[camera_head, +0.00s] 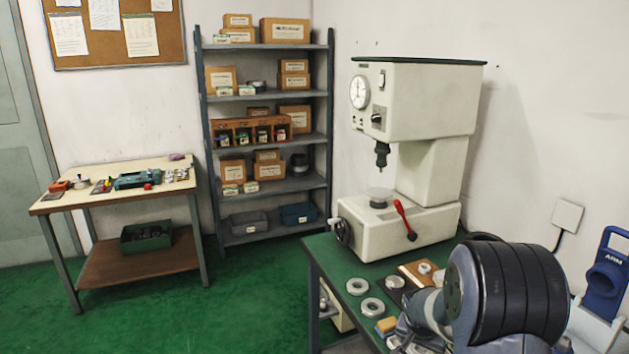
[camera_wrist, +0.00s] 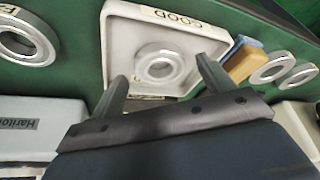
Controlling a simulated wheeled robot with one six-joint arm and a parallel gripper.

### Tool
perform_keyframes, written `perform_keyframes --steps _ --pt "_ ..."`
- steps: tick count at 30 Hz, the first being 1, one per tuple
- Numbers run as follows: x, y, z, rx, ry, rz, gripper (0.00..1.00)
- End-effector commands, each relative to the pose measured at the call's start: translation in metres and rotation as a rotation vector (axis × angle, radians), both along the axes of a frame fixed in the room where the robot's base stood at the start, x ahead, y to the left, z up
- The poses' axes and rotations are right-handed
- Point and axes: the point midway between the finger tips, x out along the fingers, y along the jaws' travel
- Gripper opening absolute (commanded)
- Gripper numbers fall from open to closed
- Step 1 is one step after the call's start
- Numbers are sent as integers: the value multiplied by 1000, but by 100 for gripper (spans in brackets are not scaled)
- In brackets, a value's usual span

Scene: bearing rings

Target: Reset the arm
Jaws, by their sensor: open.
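My gripper (camera_wrist: 162,82) shows in the wrist view with its two dark fingers spread apart and nothing held between them. Beyond the fingertips, a metal bearing ring (camera_wrist: 143,57) lies in a white tray marked GOOD (camera_wrist: 118,30). I cannot tell the exact height of the fingers above the ring. In the head view, my arm (camera_head: 508,292) is folded low over the right side of the green bench (camera_head: 322,258). My gripper is not clearly visible there, and the GOOD tray is hidden.
Loose rings (camera_head: 372,307) lie at the bench's front left. In the wrist view, a ring (camera_wrist: 14,45) lies left of the tray, and a wood-and-blue block (camera_wrist: 240,66) lies right. Open green floor (camera_head: 240,305) lies left.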

Motion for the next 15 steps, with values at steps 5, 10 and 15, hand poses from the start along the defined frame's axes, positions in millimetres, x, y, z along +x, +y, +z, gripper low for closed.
perform_keyframes --steps 5,10,15 --pt "4 -2 5 -1 -6 -1 77" --pt "3 -2 20 -1 -2 -1 77" --pt "3 -2 25 -1 -1 0 77"
